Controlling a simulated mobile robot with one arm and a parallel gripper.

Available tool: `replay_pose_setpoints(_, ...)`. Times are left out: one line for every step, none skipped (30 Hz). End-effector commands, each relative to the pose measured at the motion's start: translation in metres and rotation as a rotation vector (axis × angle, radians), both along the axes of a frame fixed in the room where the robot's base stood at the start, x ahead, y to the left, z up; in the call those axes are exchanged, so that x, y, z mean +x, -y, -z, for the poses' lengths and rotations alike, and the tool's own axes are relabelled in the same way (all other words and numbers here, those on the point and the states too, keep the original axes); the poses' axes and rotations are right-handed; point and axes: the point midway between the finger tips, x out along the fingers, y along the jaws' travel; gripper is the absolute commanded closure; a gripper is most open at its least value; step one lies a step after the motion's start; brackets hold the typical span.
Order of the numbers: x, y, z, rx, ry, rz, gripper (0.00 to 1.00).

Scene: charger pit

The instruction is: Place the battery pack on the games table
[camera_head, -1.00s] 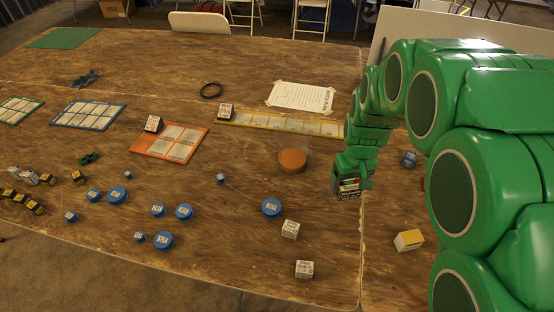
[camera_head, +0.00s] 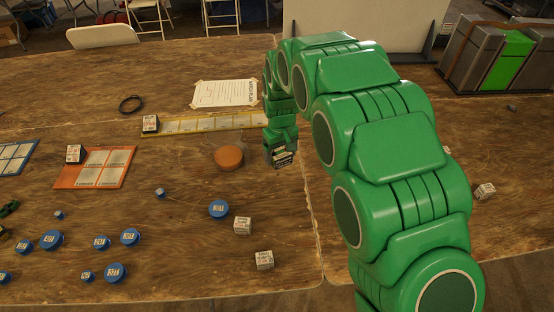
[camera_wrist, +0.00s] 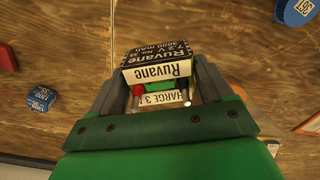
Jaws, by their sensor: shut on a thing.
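My gripper (camera_head: 281,148) is shut on the battery pack (camera_head: 282,159). In the wrist view the battery pack (camera_wrist: 155,62) is a dark and white block lettered "Ruvane, 7.2 V, 3000 mAh", between the two fingers. In the head view the pack hangs above the wooden table top (camera_head: 190,195), to the right of an orange disc (camera_head: 228,157). The pack's lower part and its height above the wood are hard to judge. No label shows which table is the games table.
Blue discs (camera_head: 218,209) and white boxes (camera_head: 242,225) lie front left and centre. A yellow-edged strip (camera_head: 200,124), an orange mat (camera_head: 115,168) and a paper sheet (camera_head: 224,93) lie behind. Grey bins (camera_head: 472,56) stand back right. Bare wood shows right of my arm.

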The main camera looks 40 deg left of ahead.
Motion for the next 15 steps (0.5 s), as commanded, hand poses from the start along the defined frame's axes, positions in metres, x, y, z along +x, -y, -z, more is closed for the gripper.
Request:
replay_pose_setpoints(0.003,-0.004,0.006,0.0,-0.001,0.0,0.68)
replay_pose_setpoints(0.004,-0.006,0.009,0.0,-0.001,0.0,0.68)
replay_pose_setpoints(0.007,-0.008,0.012,0.0,-0.001,0.0,0.68)
replay_pose_setpoints(0.008,-0.01,0.015,0.001,-0.001,0.0,0.68)
replay_pose_setpoints(0.01,-0.012,0.017,0.002,0.001,0.0,0.68)
replay_pose_setpoints(0.012,-0.015,0.021,0.002,0.001,0.0,0.68)
replay_pose_setpoints(0.013,-0.016,0.024,0.002,0.001,0.0,0.68)
replay_pose_setpoints(0.014,-0.018,0.026,0.002,0.001,0.0,0.68)
replay_pose_setpoints(0.016,-0.02,0.031,0.001,0.0,0.0,0.68)
replay_pose_setpoints(0.017,-0.021,0.034,0.0,0.0,0.0,0.68)
replay_pose_setpoints(0.019,-0.023,0.037,-0.001,0.0,0.0,0.68)
replay_pose_setpoints(0.021,-0.025,0.041,-0.001,0.0,0.0,0.68)
replay_pose_setpoints(0.022,-0.027,0.043,0.0,0.0,0.0,0.68)
replay_pose_setpoints(0.024,-0.029,0.045,0.001,0.0,0.0,0.68)
replay_pose_setpoints(0.025,-0.031,0.047,0.002,0.002,0.0,0.68)
